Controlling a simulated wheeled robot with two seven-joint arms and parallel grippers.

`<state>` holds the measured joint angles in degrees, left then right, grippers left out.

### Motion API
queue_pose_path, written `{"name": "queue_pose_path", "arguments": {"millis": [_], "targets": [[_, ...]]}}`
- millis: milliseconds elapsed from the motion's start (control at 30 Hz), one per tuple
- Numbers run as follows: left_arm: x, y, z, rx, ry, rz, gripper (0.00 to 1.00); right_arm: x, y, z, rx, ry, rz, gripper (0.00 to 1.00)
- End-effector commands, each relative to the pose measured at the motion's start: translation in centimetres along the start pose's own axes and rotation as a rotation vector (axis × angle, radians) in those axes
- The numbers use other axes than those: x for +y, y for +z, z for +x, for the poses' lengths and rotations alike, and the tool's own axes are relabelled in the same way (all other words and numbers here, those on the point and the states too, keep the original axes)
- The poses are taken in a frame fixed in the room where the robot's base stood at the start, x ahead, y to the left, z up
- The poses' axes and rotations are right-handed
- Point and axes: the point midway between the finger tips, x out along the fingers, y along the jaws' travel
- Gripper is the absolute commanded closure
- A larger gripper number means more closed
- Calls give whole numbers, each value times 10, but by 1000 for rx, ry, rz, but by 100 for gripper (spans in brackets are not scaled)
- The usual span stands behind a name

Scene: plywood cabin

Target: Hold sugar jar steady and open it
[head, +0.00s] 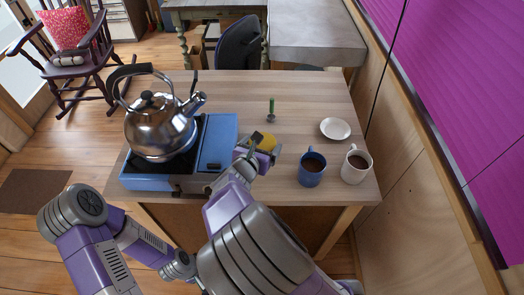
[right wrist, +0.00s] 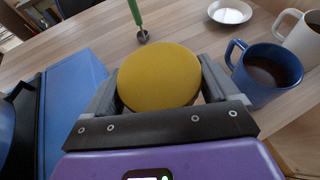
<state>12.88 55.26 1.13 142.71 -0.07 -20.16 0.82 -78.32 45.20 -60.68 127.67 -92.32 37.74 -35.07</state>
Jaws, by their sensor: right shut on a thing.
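My right gripper (head: 257,146) is shut on the jar, with one finger on each side. The jar's body is mostly hidden by the top and the gripper. My left arm shows at the lower left of the head view, but its gripper is not visible.
A steel kettle (head: 160,125) stands on the blue camping stove (head: 221,140). A blue mug (head: 311,170) and a white mug (head: 356,166), both with dark drink, stand right of the jar. A green-handled utensil (head: 271,108) and white saucer (head: 335,129) are behind. The table's back is clear.

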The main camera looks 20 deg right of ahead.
Motion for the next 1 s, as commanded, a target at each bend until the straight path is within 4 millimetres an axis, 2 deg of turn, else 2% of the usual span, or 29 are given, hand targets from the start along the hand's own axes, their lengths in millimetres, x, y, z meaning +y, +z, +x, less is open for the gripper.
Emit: {"name": "queue_pose_path", "arguments": {"millis": [33,200,533,567,900,1000], "targets": [[3,0,-8,0,0,0,57,0,13,-5,0,2,4,49],[5,1,-14,0,0,0,57,0,29,-12,0,0,1,49],[5,1,-14,0,0,0,57,0,32,-13,-1,-1,-2,49],[5,1,-14,0,0,0,57,0,32,-13,-1,-1,-2,17],[5,1,-14,0,0,0,57,0,32,-13,-1,-1,-2,67],[5,1,-14,0,0,0,57,0,32,-13,-1,-1,-2,67]]}}
